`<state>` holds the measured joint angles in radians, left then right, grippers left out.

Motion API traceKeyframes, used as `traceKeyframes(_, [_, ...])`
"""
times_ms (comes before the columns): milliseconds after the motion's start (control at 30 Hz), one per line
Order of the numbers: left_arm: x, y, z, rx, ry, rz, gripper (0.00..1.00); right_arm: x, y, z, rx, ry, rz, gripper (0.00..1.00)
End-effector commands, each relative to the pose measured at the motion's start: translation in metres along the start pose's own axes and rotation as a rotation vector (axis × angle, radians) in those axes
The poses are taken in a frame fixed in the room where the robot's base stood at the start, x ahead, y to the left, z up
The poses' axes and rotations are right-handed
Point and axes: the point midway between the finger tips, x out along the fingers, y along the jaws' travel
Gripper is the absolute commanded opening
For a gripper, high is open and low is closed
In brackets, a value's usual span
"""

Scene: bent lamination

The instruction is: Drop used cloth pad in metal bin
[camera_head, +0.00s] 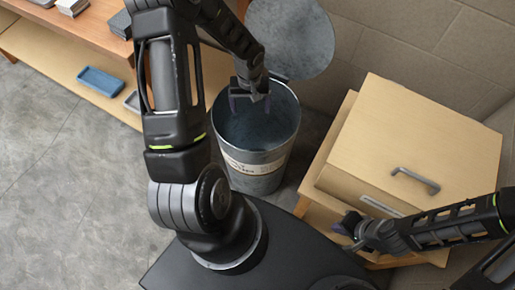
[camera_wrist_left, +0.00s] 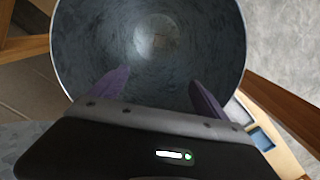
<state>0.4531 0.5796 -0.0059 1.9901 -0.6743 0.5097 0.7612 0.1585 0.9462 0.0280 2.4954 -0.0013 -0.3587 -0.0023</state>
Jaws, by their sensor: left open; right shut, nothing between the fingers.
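The metal bin (camera_head: 270,130) stands in the middle of the head view with its round lid (camera_head: 290,38) raised behind it. My left gripper (camera_head: 250,98) is over the bin's mouth with its fingers apart and nothing between them. The left wrist view looks straight down into the bin (camera_wrist_left: 75,45), and the open left gripper (camera_wrist_left: 158,88) spans its near side. My right gripper (camera_head: 350,226) is shut and empty, low beside the wooden cabinet.
The wooden cabinet (camera_head: 420,135) with a grey handle stands right of the bin. A wooden shelf unit (camera_head: 60,62) at the upper left holds a blue tray (camera_head: 100,81) and dark stacked pieces (camera_head: 121,23). Grey floor (camera_head: 70,190) lies clear at the left.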

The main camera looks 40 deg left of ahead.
Motion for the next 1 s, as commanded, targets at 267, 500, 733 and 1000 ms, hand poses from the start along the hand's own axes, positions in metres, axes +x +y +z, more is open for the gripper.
traceKeyframes(267, [-0.021,0.000,-0.001,0.000,0.003,0.001,0.86,-0.002,-0.001,0.000,0.000,0.000,0.000,0.00])
traceKeyframes(500, [-0.061,0.000,-0.001,0.000,0.003,0.001,0.86,-0.005,-0.002,0.000,0.000,0.000,0.000,0.00])
traceKeyframes(733, [-0.078,0.000,0.000,0.000,0.001,0.001,0.86,-0.005,-0.002,0.000,0.000,0.000,0.000,0.00])
traceKeyframes(1000, [-0.078,0.000,0.000,0.000,0.000,0.000,0.86,-0.005,-0.002,0.000,0.000,0.000,0.000,0.00])
